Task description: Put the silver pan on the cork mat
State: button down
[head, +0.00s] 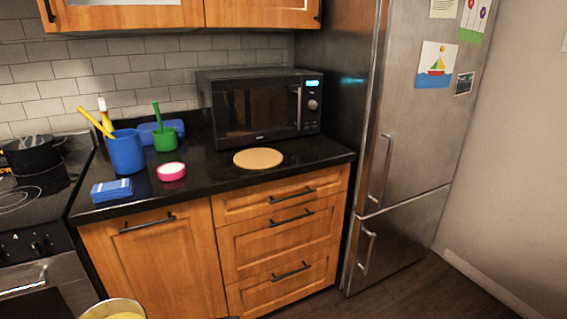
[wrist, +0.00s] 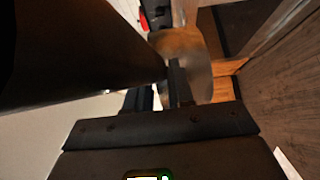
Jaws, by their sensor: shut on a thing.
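The round cork mat (head: 258,158) lies flat and bare on the black counter in front of the microwave. The silver pan (head: 113,309) shows only partly at the bottom edge of the head view, lower than the counter, with something yellow inside its rim. In the wrist view a shiny curved metal side, which looks like the pan (wrist: 198,68), lies just beyond my gripper (wrist: 162,92). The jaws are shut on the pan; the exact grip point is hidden. A large dark shape, perhaps the pan's handle, fills the upper left there.
The microwave (head: 262,105) stands behind the mat, and the fridge (head: 400,130) rises to the right. Bare counter surrounds the mat's front.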

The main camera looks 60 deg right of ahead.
aim_at(265, 165)
jog(key=j+z, duration=0.15)
jog(key=z, duration=1.4)
jog(key=i+j, duration=0.05)
